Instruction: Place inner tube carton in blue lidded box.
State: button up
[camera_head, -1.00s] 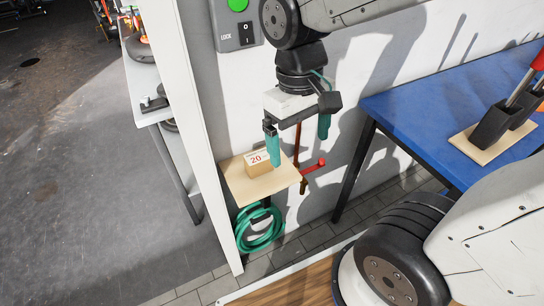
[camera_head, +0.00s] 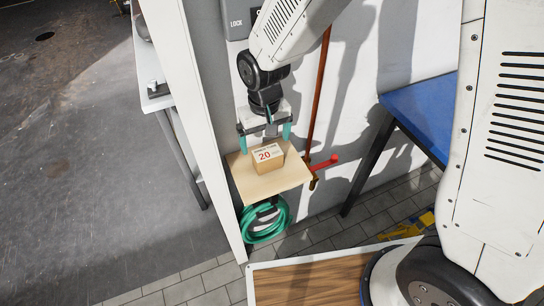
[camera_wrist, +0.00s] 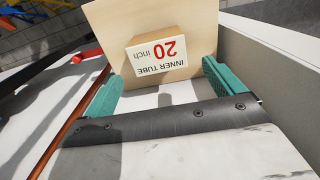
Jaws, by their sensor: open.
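The inner tube carton (camera_head: 267,157) is a small brown box with a white label reading 20 in red. It sits on a small wooden shelf (camera_head: 262,188) against the white wall. In the wrist view the carton (camera_wrist: 157,56) shows its label upside down, reading INNER TUBE 20 inch. My gripper (camera_head: 265,147) is open with teal fingers, just above and behind the carton. In the wrist view the gripper (camera_wrist: 162,85) has its fingers spread wider than the carton, which lies beyond them with nothing held. No blue lidded box is recognisable in these views.
A red-handled valve (camera_head: 325,163) on a brown pipe (camera_head: 318,90) stands right of the shelf. A coiled green hose (camera_head: 265,222) hangs below it. A white wall edge (camera_head: 205,130) is close on the left. A blue-topped table (camera_head: 420,110) stands at right.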

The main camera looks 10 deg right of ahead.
aim_at(267, 152)
jog(key=f, duration=0.4)
jog(key=s+f, duration=0.1)
jog(key=f, duration=0.1)
jog(key=shift+d+f, duration=0.15)
jog(key=shift+f, duration=0.25)
jog(key=c, duration=1.2)
jog(key=shift+c, duration=0.2)
jog(key=shift+r, duration=0.15)
